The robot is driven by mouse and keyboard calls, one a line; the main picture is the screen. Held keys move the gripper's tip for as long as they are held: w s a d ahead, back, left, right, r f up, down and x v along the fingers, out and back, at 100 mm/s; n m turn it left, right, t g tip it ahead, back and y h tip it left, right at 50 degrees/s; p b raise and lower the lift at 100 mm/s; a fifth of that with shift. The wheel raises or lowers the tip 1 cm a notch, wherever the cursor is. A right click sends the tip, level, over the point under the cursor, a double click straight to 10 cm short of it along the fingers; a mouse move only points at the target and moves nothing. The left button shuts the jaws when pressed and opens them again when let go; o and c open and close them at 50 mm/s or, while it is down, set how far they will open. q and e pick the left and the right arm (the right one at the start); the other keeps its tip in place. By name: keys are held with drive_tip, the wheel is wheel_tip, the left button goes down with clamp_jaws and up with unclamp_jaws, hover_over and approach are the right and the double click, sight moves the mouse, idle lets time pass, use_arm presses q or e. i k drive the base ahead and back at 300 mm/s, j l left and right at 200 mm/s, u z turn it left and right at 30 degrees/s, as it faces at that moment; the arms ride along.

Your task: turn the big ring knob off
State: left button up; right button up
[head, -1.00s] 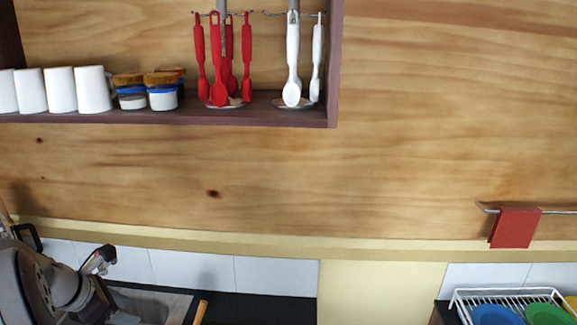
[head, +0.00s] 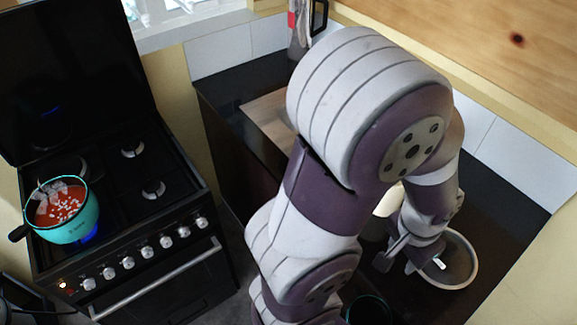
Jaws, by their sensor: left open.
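The black stove (head: 140,215) stands at the left with a row of several silver knobs (head: 147,252) along its front edge. I cannot tell from here which of them is the big ring knob. A blue flame (head: 90,236) burns under a teal pot (head: 70,228) on the front left burner. My left gripper (head: 412,262) is open at the right, over the dark counter by a round metal bowl or pan, well away from the knobs. My left arm fills the middle of the view and hides part of the counter. My right gripper is out of view.
An oven handle (head: 155,280) runs below the knobs. A wooden board (head: 268,115) and a kettle-like jug (head: 300,35) are on the counter. The floor before the stove looks clear.

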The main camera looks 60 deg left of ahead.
sight(89, 283)
drive_tip(key=u, duration=3.7)
